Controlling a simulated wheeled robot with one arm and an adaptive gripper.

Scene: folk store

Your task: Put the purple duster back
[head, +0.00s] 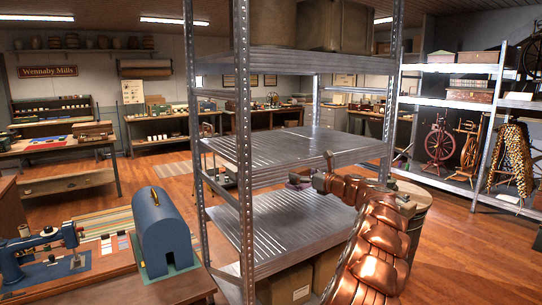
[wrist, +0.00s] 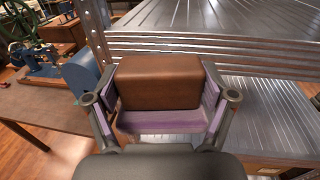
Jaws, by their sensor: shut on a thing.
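The purple duster (wrist: 160,121) shows in the wrist view as a brown block with a purple layer along its near lower side. My gripper (wrist: 158,90) is shut on it, one finger at each side. In the head view my gripper (head: 304,180) is at the metal shelving unit, just below the level of its middle shelf (head: 300,147) and above a lower shelf (head: 285,228). The duster is small and hard to make out there. I cannot tell whether it touches the unit.
Boxes (head: 340,25) stand on the top shelf and more (head: 300,284) sit low in the unit. The middle and lower shelves look bare. Upright posts (head: 243,140) frame them. A bench at left holds a blue sewing machine (head: 40,250) and blue domed case (head: 160,232).

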